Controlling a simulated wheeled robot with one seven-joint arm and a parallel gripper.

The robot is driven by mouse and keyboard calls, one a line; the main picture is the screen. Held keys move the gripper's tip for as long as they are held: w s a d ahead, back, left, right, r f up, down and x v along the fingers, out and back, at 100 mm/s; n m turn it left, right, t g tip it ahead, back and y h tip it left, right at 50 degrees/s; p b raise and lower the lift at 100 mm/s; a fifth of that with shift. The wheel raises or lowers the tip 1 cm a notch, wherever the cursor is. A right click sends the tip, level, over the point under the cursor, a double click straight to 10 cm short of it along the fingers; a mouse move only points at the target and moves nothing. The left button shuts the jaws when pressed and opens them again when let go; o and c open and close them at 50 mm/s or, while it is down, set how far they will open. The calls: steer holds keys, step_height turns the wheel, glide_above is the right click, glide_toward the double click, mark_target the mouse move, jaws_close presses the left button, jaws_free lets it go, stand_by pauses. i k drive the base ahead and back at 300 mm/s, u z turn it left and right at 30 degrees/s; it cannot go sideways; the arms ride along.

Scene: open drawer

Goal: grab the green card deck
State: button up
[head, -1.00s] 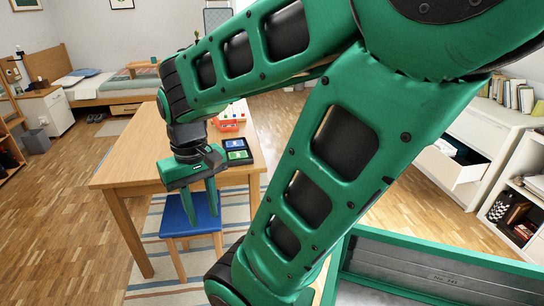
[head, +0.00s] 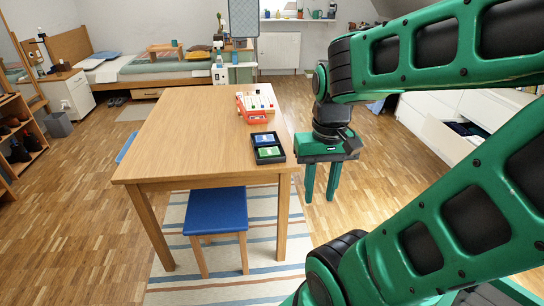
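The green card deck (head: 269,152) lies in the near compartment of a small black tray (head: 282,159) near the right edge of the wooden table. A blue card deck (head: 264,139) lies in the tray's far compartment. My gripper (head: 319,200) hangs fingers down just right of the table, to the right of the tray and apart from it. Its two green fingers have a gap between them, and nothing shows between them.
The wooden table (head: 190,130) has a wide bare top to the left of the tray. A red and white toy (head: 256,106) stands behind the tray. A blue stool (head: 217,210) is under the table's front edge. An open white drawer (head: 447,140) is at the right.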

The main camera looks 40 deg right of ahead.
mark_target(270, 152)
steer(key=z, duration=0.1)
steer(key=i, duration=1)
steer(key=u, duration=0.1)
